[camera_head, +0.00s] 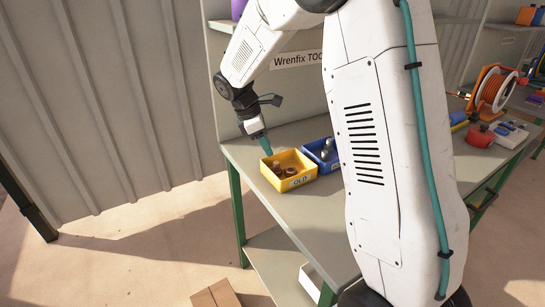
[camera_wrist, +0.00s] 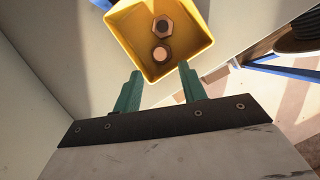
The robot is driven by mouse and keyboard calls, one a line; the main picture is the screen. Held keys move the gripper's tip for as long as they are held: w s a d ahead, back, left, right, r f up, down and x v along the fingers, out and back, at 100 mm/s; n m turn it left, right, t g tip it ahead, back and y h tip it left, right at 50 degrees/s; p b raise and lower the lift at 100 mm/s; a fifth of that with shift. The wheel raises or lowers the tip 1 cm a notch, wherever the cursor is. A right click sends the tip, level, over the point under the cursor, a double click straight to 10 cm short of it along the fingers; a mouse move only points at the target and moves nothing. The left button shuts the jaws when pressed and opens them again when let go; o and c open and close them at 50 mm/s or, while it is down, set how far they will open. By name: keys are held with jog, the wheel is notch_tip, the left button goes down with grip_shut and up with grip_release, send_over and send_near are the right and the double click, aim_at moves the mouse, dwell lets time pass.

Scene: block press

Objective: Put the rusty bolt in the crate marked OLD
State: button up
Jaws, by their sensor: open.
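A yellow crate marked OLD (camera_head: 298,181) stands on the bench; in the wrist view its yellow wall (camera_wrist: 130,30) shows at the top. Two rusty brown hex-shaped pieces lie inside, one with a dark round middle (camera_wrist: 162,27) and one with a pale round middle (camera_wrist: 161,53). In the head view they are small brown shapes (camera_head: 290,171). I cannot tell which is the bolt. My gripper (camera_wrist: 160,70) is open, with nothing between its green fingers. It is at the crate's rim, and in the head view it (camera_head: 266,148) is over the crate's back left side.
A blue crate (camera_head: 326,163) with grey metal pieces stands right beside the yellow one. An orange hose reel (camera_head: 492,90) and a red item (camera_head: 480,137) are farther right on the bench. A cardboard box (camera_head: 216,294) is on the floor. The bench front (camera_head: 310,208) looks clear.

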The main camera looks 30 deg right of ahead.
jog(key=s+a+r+m+y, duration=0.1)
jog(key=s+a+r+m, duration=0.2)
jog(key=s+r, duration=0.5)
jog(key=s+a+r+m+t+y, duration=0.1)
jog(key=s+a+m, duration=0.1)
jog(key=s, duration=0.6)
jog(key=s+a+r+m+t+y, duration=0.1)
jog(key=s+a+m, duration=0.1)
jog(key=s+m, duration=0.3)
jog(key=s+a+r+m+t+y, duration=0.1)
jog(key=s+m, duration=0.2)
jog(key=s, duration=0.9)
jog(key=shift+s+a, duration=0.4)
